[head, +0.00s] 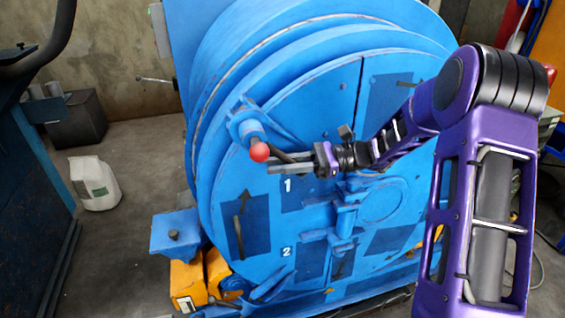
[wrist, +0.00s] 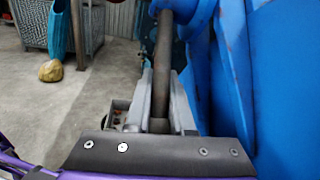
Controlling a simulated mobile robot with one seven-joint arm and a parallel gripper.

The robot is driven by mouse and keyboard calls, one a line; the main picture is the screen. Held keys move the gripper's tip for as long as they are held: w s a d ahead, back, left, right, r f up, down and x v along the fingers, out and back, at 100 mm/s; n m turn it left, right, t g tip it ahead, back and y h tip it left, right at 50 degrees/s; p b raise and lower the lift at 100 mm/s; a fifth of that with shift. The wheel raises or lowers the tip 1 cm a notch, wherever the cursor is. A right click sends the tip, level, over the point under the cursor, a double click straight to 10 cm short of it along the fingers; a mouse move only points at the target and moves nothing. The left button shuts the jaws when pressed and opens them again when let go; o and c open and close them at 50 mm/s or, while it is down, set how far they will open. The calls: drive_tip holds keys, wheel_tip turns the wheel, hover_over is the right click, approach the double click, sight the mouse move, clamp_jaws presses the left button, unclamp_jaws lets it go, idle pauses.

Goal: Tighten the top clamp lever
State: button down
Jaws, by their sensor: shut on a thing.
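The top clamp lever (head: 282,156) is a dark rod at the upper left of the blue machine's round door (head: 325,120). A red ball (head: 259,152) shows near its left end, below the blue clamp mount (head: 247,127). My gripper (head: 280,163) reaches in from the right and is shut on the lever. In the wrist view, the lever (wrist: 164,55) runs from between the grey fingers of my gripper (wrist: 162,88) up to a blue part at the top. The stretch of lever between the fingers is partly hidden.
The blue door face lies close along the right of my gripper in the wrist view. A blue bracket (head: 178,233) and yellow parts (head: 188,284) stand at the lower left. A white canister (head: 94,183) stands on the open floor at left.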

drive_tip(key=shift+s+f, duration=0.15)
drive_tip(key=shift+f, duration=0.25)
drive_tip(key=c, duration=0.9)
unclamp_jaws()
drive_tip(key=shift+a, duration=0.1)
drive_tip(key=shift+o, duration=0.6)
drive_tip(key=shift+r, duration=0.1)
drive_tip(key=w+d, duration=0.2)
drive_tip(key=d, duration=1.5)
drive_tip(key=shift+w+r, duration=0.2)
drive_tip(key=shift+w, duration=0.05)
